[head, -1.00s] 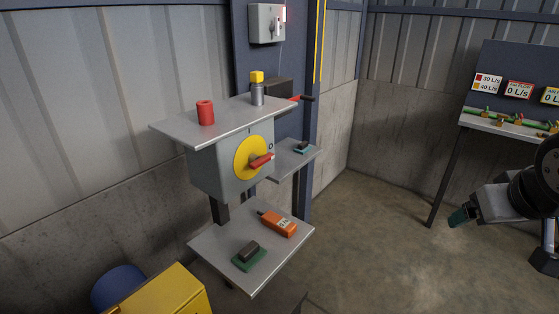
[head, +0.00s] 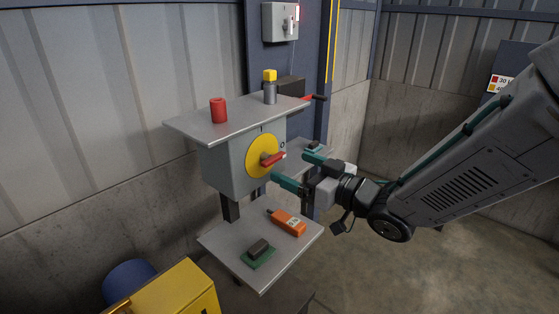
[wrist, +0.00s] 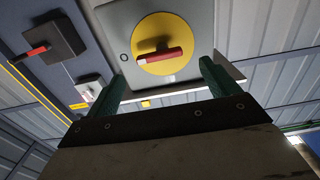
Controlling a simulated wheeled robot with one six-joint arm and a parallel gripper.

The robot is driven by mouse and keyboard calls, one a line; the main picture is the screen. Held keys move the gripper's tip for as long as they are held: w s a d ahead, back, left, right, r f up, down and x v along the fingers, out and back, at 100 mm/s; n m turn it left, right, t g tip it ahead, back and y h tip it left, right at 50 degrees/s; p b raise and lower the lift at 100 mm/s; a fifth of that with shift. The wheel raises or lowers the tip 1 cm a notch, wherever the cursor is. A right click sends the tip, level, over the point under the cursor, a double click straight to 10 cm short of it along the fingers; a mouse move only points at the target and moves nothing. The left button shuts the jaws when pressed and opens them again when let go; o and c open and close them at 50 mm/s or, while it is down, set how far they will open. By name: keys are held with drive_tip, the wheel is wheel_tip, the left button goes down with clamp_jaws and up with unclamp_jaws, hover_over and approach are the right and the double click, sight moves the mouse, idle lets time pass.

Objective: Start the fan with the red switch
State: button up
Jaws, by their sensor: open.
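The red switch is a red handle (head: 273,159) on a yellow disc (head: 256,150), on the front of a grey box (head: 222,171). The handle lies roughly level, its free end toward the O mark. The wrist view also shows the red handle (wrist: 160,56) on the yellow disc (wrist: 176,29). My gripper (head: 291,167) is open and empty, close in front of the handle. In the wrist view its two green fingers (wrist: 163,73) stand apart, below and to either side of the handle, and no contact is visible.
A shelf (head: 190,124) above the box holds a red cylinder (head: 218,110) and a yellow-topped bottle (head: 270,88). A lower shelf (head: 222,238) holds an orange device (head: 288,223) and a dark block on green (head: 258,250). A yellow cabinet (head: 178,292) stands front left.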

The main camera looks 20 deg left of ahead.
sight(277, 160)
drive_tip(key=x, duration=0.5)
drive_tip(key=shift+w+a, duration=0.1)
drive_tip(key=shift+a, duration=0.15)
drive_tip(key=c, duration=1)
